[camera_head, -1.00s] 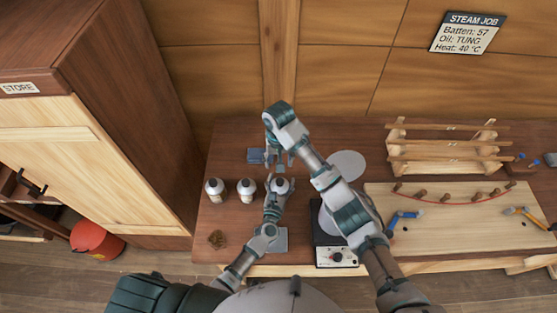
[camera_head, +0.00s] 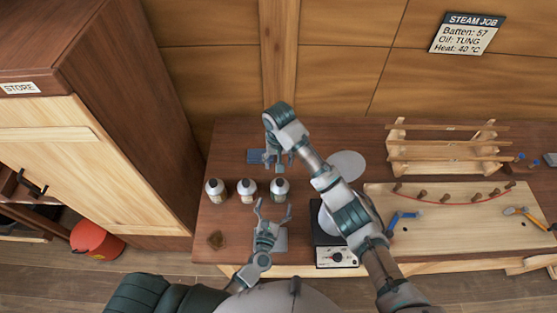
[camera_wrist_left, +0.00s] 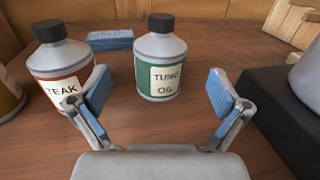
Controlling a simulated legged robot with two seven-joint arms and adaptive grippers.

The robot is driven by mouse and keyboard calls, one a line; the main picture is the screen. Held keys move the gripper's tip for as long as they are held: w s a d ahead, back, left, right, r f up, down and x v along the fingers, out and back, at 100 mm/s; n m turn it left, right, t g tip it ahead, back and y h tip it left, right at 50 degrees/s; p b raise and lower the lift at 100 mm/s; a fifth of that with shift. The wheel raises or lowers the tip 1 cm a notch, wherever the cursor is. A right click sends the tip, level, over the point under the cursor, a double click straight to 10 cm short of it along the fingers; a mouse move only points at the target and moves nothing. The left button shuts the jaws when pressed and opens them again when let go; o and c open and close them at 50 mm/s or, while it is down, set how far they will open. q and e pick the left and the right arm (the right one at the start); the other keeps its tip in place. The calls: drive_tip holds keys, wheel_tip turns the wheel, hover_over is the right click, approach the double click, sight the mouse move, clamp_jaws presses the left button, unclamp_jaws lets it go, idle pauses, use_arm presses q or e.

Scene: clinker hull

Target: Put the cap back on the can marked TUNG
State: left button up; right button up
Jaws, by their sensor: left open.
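The TUNG can (camera_head: 280,189), with a green and cream label, stands upright at the right end of a row of three cans. In the left wrist view the TUNG can (camera_wrist_left: 161,70) has a black cap (camera_wrist_left: 161,23) seated on its neck. My left gripper (camera_head: 273,210) is open and empty, in front of the can and apart from it. Its two blue-padded fingers (camera_wrist_left: 160,98) show on either side of the can in the wrist view. My right gripper (camera_head: 277,160) points down behind the can; its jaw state is unclear.
The TEAK can (camera_wrist_left: 60,65), also black-capped, stands left of the TUNG can; another can (camera_head: 215,190) is farther left. A blue block (camera_wrist_left: 110,40) lies behind. A black heater (camera_head: 336,256) stands to the right.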

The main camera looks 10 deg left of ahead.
use_arm(q)
drive_tip(key=shift+s, duration=1.1)
drive_tip(key=shift+w+a, duration=0.1)
